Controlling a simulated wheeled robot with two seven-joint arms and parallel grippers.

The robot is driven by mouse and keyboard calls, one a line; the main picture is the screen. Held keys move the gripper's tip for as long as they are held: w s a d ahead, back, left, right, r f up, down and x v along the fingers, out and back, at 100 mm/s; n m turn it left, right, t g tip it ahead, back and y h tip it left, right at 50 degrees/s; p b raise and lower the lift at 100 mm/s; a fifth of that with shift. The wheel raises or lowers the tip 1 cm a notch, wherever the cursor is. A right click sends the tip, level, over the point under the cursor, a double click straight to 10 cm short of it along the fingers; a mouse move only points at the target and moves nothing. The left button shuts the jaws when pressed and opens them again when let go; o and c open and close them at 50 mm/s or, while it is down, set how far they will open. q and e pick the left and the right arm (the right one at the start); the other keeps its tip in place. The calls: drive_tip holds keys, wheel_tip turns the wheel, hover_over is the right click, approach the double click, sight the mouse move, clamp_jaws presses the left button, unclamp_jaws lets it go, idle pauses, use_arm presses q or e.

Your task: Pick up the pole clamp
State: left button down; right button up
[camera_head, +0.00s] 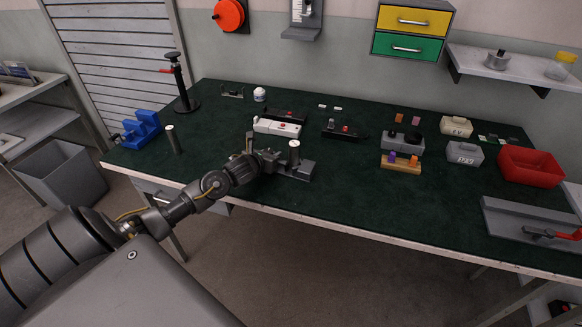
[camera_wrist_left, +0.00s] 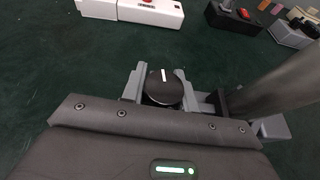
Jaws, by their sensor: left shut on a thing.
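My left gripper (camera_head: 264,158) is low over the front left part of the green bench top. It is shut on what looks like the pole clamp, a grey piece with a round black knob (camera_wrist_left: 164,88) bearing a white line, seen in the left wrist view. The jaws hide most of the piece, and I cannot tell whether it touches the bench. A grey block with an upright pole (camera_head: 294,153) stands just right of the gripper. That pole also shows large at the right of the left wrist view (camera_wrist_left: 280,85). My right gripper is not in view.
A white housing (camera_head: 277,126) and a dark housing (camera_head: 343,132) lie behind the gripper. A short post (camera_head: 174,140) and a blue stepped block (camera_head: 141,130) stand at left. A red bin (camera_head: 530,166) and grey blocks are at right. The front middle of the bench is clear.

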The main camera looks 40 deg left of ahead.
use_arm(q)
drive_tip(key=shift+r, duration=0.2)
drive_tip(key=shift+r, duration=0.6)
drive_tip(key=s+r, duration=0.1)
drive_tip(key=r, duration=0.1)
drive_tip(key=s+d+r, duration=0.1)
drive_tip(key=s+r, duration=0.1)
drive_tip(key=r, duration=0.1)
drive_tip(key=s+d+r, duration=0.1)
drive_tip(key=r, duration=0.1)
drive_tip(key=shift+s+r, duration=0.2)
drive_tip(key=shift+r, duration=0.1)
drive_tip(key=d+v, duration=0.2)
drive_tip(key=v, duration=0.7)
drive_tip(key=shift+d+r+b, duration=0.2)
drive_tip(key=shift+r+b, duration=0.1)
